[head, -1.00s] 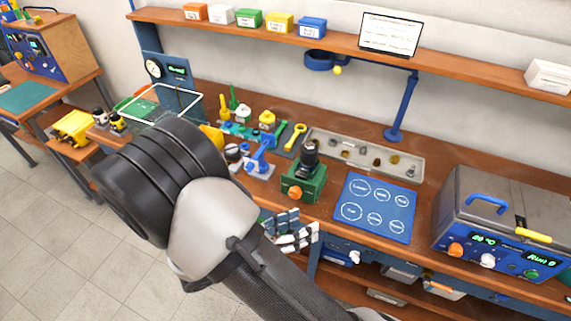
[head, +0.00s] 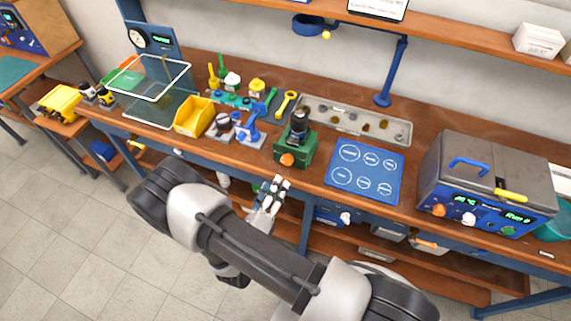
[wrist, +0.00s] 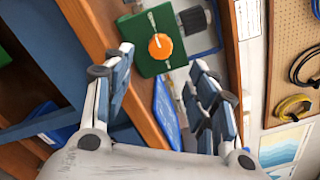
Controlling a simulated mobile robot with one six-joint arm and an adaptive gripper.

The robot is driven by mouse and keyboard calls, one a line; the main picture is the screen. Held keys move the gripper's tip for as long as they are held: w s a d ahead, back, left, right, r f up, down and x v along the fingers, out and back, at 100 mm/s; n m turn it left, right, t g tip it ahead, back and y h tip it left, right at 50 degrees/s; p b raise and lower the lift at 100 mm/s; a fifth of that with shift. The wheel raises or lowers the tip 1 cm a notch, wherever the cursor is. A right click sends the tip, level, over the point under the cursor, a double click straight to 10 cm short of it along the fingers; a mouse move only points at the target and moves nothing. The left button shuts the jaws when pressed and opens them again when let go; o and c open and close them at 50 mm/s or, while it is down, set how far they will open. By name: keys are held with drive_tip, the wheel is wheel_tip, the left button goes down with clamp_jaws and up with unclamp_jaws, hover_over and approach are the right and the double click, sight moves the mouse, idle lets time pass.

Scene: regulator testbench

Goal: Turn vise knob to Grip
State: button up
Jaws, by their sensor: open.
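The green vise (head: 295,147) stands at the front edge of the bench, with a black cylindrical part (head: 299,122) upright in it. Its orange knob (head: 287,159) faces the front; in the wrist view the knob (wrist: 161,47) shows a pale pointer line on the green front face. The label wording cannot be read. My gripper (head: 276,186) is in front of and below the vise, apart from it. In the wrist view my gripper (wrist: 160,75) has its fingers spread with the knob beyond the gap between them, touching nothing.
A blue mat (head: 363,174) with circles lies right of the vise, and a grey bath unit (head: 484,185) stands farther right. A blue fixture (head: 251,130) and yellow bin (head: 194,116) are to the left. The bench's front edge and lower shelf are close to my gripper.

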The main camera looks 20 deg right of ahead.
sight(286, 163)
drive_tip(key=x, duration=0.9)
drive_tip(key=shift+w+d+b, duration=0.25)
drive_tip(key=shift+w+b, duration=0.05)
drive_tip(key=shift+b, duration=0.05)
drive_tip(key=shift+c, duration=0.2)
drive_tip(key=c, duration=1)
